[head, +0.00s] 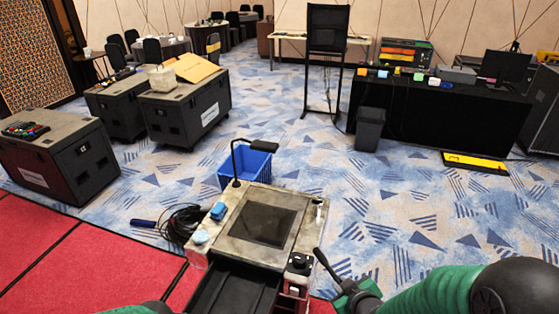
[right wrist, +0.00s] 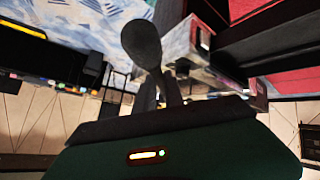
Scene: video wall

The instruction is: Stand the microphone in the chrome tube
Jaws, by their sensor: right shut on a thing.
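The microphone (head: 322,265) is a thin black stick with a dark head. My right gripper (head: 344,284) is shut on it, and it leans up and to the left beside the cart's front right corner. In the right wrist view the microphone's rounded dark head (right wrist: 142,42) stands out beyond the fingers. A small bright upright piece that looks like the chrome tube (head: 318,208) is at the right edge of the cart top, beyond the microphone and apart from it. It seems to show in the right wrist view too (right wrist: 203,38). My left gripper is out of view.
The cart (head: 296,222) has a dark panel, a blue block (head: 218,211), a black lamp (head: 237,160) and an open drawer (head: 235,291). A small black device (head: 299,263) sits near its front right corner. A blue crate (head: 246,167) stands behind. Carpet right of the cart is clear.

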